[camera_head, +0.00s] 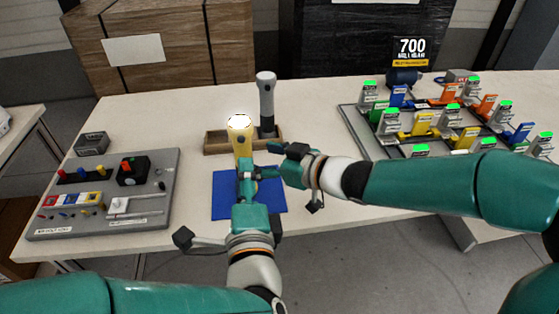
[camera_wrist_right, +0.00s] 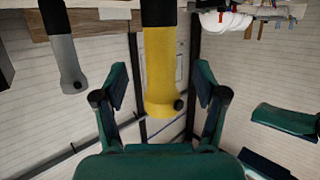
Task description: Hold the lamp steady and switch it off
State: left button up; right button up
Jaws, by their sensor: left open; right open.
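The yellow lamp (camera_head: 240,141) stands upright with its top glowing white, behind the blue mat's far edge in the head view. Its lower part is hidden by my left gripper. My left gripper (camera_head: 246,172) is open at the lamp's lower part; whether it touches is hidden. My right gripper (camera_head: 272,161) is open to the right of the lamp. In the right wrist view, the yellow lamp (camera_wrist_right: 160,65) shows between the spread fingers of my right gripper (camera_wrist_right: 160,85), with gaps on both sides. A small black button (camera_wrist_right: 178,104) shows on the lamp there.
A grey lamp (camera_head: 266,105) stands in a wooden tray (camera_head: 215,142) behind. A blue mat (camera_head: 225,200) lies in front. A grey switch panel (camera_head: 100,215) is at left, with a dark box (camera_head: 91,144) behind it. A rack of coloured clips (camera_head: 420,125) is at right.

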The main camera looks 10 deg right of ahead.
aim_at(250, 155)
jog(key=x, duration=0.6)
jog(key=c, duration=1.3)
pick_arm(q)
grip_shut()
pick_arm(e)
grip_shut()
